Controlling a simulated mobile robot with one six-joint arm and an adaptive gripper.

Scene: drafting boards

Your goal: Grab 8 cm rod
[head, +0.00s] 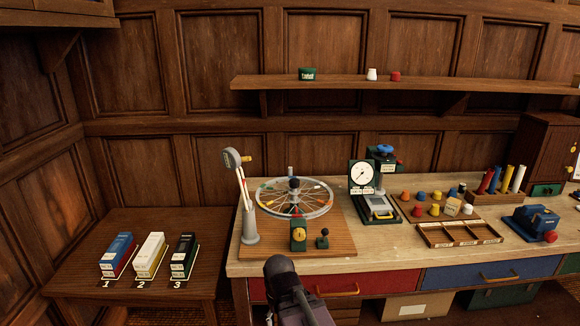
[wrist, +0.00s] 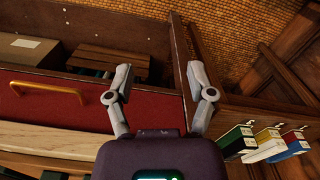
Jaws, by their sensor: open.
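Several coloured rods (head: 507,179) stand upright in a wooden rack (head: 497,199) at the right of the workbench in the head view. They look red, blue, yellow and white. I cannot read any lengths, so I cannot tell which is the 8 cm rod. My gripper (wrist: 162,88) is open and empty in the wrist view, its two fingers apart by the red drawer front (wrist: 90,102). In the head view my dark arm shows at the bench's front edge, far left of the rack; the fingers cannot be made out there. No rod shows in the wrist view.
A spoked wheel stand (head: 294,198), a dial gauge (head: 363,174), coloured caps (head: 435,209), a divided tray (head: 460,233) and a blue vise-like device (head: 532,221) crowd the bench. Three numbered binders (head: 150,254) stand on a low table at left. A shelf (head: 420,85) runs above.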

